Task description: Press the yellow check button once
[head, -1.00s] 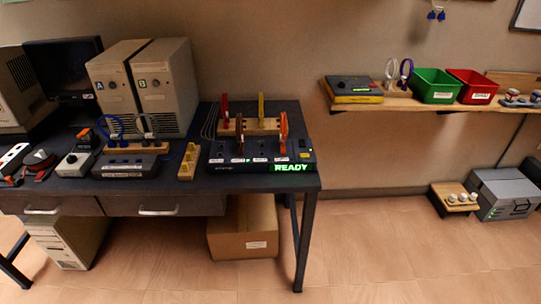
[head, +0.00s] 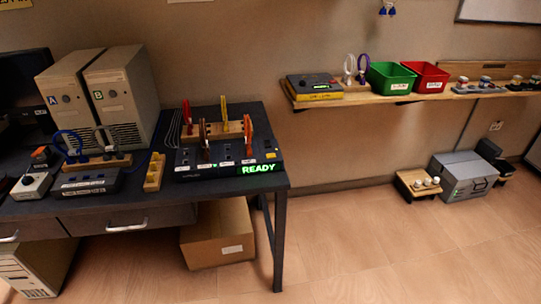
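A dark panel device (head: 228,172) stands at the right end of the dark table. Its front shows a green lit "READY" sign (head: 258,169). A small yellow patch (head: 270,156) sits at the right of its top face; it looks like a button, but it is too small to be sure. Upright red, yellow and orange pieces stand on and behind the panel, with a wooden block (head: 216,131) at the back. Neither of my grippers is in view.
The dark table (head: 262,120) has a cardboard box (head: 218,238) under it. A wall shelf (head: 400,97) at right holds a yellow-and-black device (head: 315,88), a green bin (head: 391,78) and a red bin (head: 430,77). A grey case (head: 464,178) stands below. The floor in front is clear.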

